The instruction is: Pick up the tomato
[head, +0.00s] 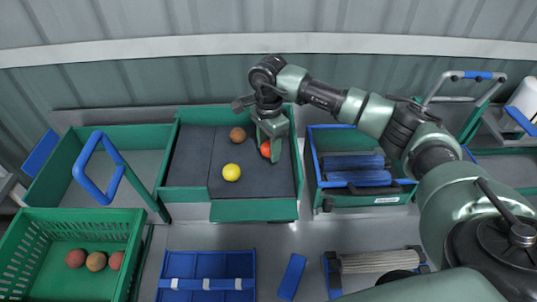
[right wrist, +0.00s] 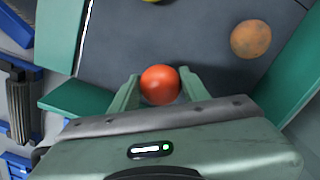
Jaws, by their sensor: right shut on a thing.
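A red tomato (right wrist: 160,84) sits between the two fingers of my right gripper (right wrist: 158,88) in the right wrist view, and the gripper is shut on it. In the head view the red tomato (head: 265,149) shows at the fingertips of my right gripper (head: 270,142), over the right part of the dark-lined green tray (head: 255,210). A yellow tomato (head: 231,172) and a brownish-orange tomato (head: 237,134) lie on the tray's dark lining, apart from the gripper. Whether the red tomato touches the lining is hard to tell. My left gripper is not in view.
A green crate (head: 75,215) with several reddish tomatoes stands at the lower left. A green bin with a blue handle (head: 88,165) is left of the tray. A blue-edged box (head: 365,200) with dark blue rolls is to the right. Blue holders lie in front.

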